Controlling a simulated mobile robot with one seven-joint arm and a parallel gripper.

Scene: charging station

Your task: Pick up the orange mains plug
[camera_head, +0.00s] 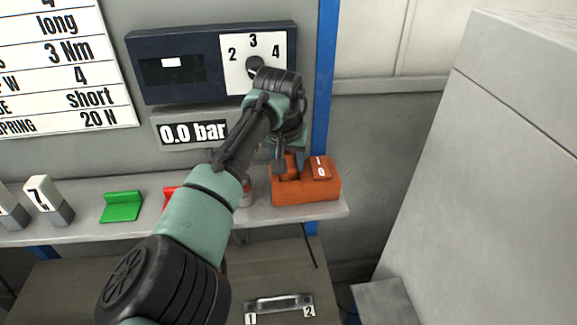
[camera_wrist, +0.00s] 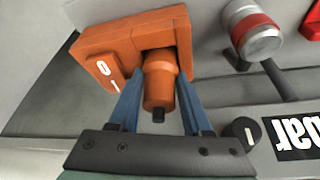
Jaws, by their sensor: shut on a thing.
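The orange mains plug (camera_wrist: 160,82) sits between the two blue fingers of my gripper (camera_wrist: 160,105) in the wrist view, with its dark cable end toward the palm. The fingers are shut on it. Its far end meets the orange socket box (camera_wrist: 95,42), which has a rocker switch marked 0 and 1; I cannot tell how deep it sits. In the head view my gripper (camera_head: 288,165) points down at the left part of the socket box (camera_head: 305,192), and the plug (camera_head: 288,172) is mostly hidden behind the fingers.
The grey shelf (camera_head: 90,229) carries the box, a green block (camera_head: 121,206) and a partly hidden red block (camera_head: 170,193). A blue panel with a dial (camera_head: 180,75) and a pressure display (camera_head: 190,132) are behind my arm. A large grey cabinet (camera_head: 490,150) stands right.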

